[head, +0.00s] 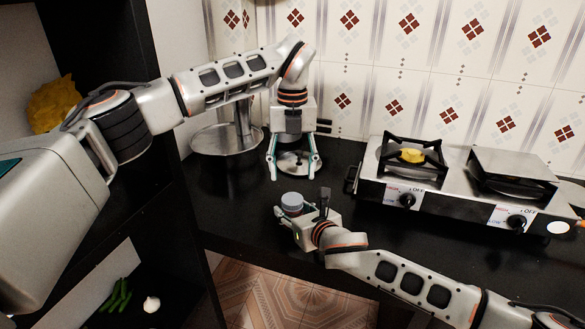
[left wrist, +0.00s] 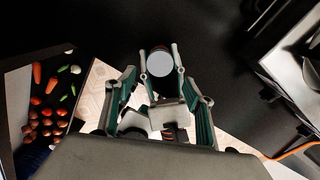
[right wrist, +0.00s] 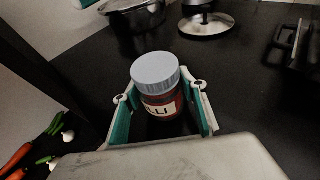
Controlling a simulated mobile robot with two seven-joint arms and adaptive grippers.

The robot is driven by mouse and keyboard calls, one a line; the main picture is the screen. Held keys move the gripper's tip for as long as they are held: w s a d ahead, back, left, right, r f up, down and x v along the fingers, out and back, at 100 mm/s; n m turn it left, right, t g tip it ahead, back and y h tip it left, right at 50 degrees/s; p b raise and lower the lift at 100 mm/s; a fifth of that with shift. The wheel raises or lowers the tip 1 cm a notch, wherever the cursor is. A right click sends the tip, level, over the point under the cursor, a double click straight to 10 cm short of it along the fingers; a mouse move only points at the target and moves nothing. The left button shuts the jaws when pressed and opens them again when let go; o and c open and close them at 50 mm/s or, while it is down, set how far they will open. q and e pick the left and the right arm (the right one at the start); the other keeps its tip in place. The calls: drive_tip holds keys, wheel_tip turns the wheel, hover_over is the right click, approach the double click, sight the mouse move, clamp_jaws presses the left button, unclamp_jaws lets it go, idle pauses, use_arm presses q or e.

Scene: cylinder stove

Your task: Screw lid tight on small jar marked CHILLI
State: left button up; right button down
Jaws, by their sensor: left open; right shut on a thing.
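The small jar (right wrist: 163,104) has a red body and a label of which "LLI" shows in the right wrist view. A grey lid (right wrist: 155,69) sits on top of it, and I cannot tell how tight. The lid also shows in the head view (head: 292,200) and from above in the left wrist view (left wrist: 160,65). My right gripper (head: 294,215) is shut around the jar's body, holding it upright near the counter's front edge. My left gripper (head: 294,175) is open and empty, pointing down, above and behind the jar in the head view.
A metal pot (head: 225,138) and a pot lid (head: 299,162) are at the back. Vegetables (head: 118,295) lie low at left. Counter between jar and stove is clear.

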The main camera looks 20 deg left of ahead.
sight(292, 199)
idle(0.3)
use_arm(q)
drive_tip(key=shift+f, duration=4)
drive_tip(key=c, duration=1.1)
drive_tip(key=shift+c, duration=0.2)
drive_tip(key=o, duration=1.3)
